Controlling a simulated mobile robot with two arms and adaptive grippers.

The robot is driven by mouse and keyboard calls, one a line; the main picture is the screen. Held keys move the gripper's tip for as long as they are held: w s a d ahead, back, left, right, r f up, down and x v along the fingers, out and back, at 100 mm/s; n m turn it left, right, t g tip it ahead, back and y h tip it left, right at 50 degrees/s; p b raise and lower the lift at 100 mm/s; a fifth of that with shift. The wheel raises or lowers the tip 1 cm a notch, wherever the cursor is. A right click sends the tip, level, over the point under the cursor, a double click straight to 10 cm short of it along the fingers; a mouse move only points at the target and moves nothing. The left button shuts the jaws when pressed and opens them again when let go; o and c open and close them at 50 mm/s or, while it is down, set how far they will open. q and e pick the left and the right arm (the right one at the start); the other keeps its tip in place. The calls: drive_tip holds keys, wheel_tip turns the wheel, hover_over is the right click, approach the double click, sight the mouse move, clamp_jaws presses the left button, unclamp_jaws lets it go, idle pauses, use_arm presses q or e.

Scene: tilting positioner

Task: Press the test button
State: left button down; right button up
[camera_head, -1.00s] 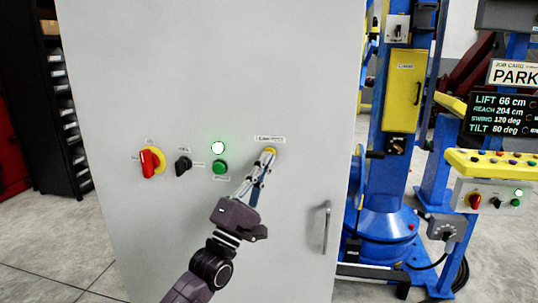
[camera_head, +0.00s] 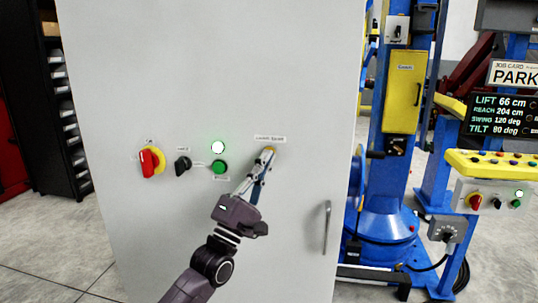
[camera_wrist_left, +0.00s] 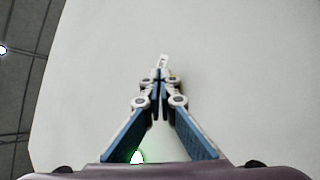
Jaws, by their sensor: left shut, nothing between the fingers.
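The test button is a small yellow button (camera_head: 269,149) below a small white label on the grey cabinet door. My left gripper (camera_head: 267,155) is shut and empty, and its fingertips are at the button, covering most of it. I cannot tell whether the button is pushed in. In the left wrist view the closed fingertips (camera_wrist_left: 160,74) point at the pale door, just below the small label (camera_wrist_left: 164,60); the button is hidden there. My right gripper is not in view.
Left of the button are a green button (camera_head: 220,167), a lit lamp (camera_head: 218,147), a black selector (camera_head: 182,164) and a red-and-yellow rotary switch (camera_head: 150,162). A door handle (camera_head: 326,228) is at lower right. A blue positioner (camera_head: 385,185) stands right of the cabinet.

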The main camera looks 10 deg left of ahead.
use_arm(q)
drive_tip(key=shift+w+b, duration=0.4)
drive_tip(key=shift+w, duration=0.1)
idle(0.3)
drive_tip(key=shift+s, duration=0.1)
drive_tip(key=shift+s+p, duration=0.55)
drive_tip(key=shift+s, duration=0.25)
drive_tip(key=s+p, duration=0.2)
drive_tip(key=s, duration=0.3)
drive_tip(key=shift+p, duration=0.3)
